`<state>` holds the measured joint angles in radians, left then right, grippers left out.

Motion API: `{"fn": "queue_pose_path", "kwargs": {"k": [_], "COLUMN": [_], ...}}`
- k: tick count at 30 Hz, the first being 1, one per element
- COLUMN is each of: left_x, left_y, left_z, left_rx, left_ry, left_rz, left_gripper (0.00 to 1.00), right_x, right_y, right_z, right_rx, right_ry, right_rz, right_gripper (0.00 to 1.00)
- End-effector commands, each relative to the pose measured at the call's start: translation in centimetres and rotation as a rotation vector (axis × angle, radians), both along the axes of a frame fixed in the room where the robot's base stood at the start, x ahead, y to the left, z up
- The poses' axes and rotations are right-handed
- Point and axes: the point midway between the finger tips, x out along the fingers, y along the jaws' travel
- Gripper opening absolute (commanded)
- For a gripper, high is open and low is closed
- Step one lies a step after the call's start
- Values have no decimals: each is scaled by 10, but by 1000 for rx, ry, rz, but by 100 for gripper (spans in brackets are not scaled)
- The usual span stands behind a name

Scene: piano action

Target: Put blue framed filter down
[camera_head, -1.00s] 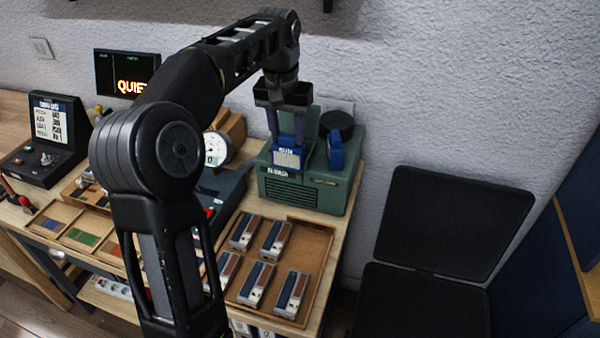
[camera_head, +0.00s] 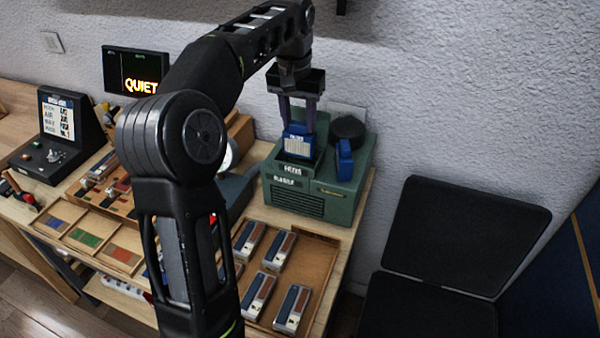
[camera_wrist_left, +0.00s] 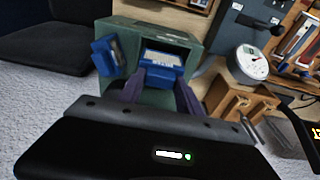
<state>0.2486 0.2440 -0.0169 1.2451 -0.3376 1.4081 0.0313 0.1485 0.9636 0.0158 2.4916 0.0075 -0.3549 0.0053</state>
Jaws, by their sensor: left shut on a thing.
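The blue framed filter (camera_head: 298,146) has a pale pleated face and a blue frame with a white label. My left gripper (camera_head: 299,122) comes from above and is shut on its upper part. The filter is upright over the front left part of the green blower box (camera_head: 320,203), above a white label on the box. In the left wrist view the filter (camera_wrist_left: 163,59) sits between my dark fingers, over the dark opening in the box (camera_wrist_left: 193,47). I cannot tell whether its lower edge touches the box. My right gripper is not in view.
A second blue piece (camera_head: 344,161) stands on the box's right side, by a black round part (camera_head: 347,129). A wooden tray (camera_head: 318,262) with several blue and brown blocks lies in front. A gauge (camera_wrist_left: 249,62) stands beside the box. A black chair (camera_head: 465,235) is at right.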

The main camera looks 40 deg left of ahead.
Motion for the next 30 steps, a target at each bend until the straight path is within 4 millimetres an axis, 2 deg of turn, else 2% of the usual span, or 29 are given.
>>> {"fn": "queue_pose_path", "kwargs": {"k": [15, 17, 21, 25, 30], "left_x": [0, 0, -1, -1, 0], "left_y": [1, 1, 0, 0, 1], "left_z": [-1, -6, -29, -50, -62], "left_rx": [0, -1, -1, -1, 0], "left_ry": [0, 2, 3, 3, 0], "left_rz": [0, 0, 0, 0, 0], "left_gripper": [12, 12, 12, 12, 12], "right_x": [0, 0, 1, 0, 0], "right_y": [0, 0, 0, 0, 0], "right_z": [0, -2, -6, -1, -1], "right_rx": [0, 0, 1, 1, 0], "right_ry": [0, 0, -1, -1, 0], "right_rz": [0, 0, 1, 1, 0], "right_gripper": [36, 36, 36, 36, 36]}}
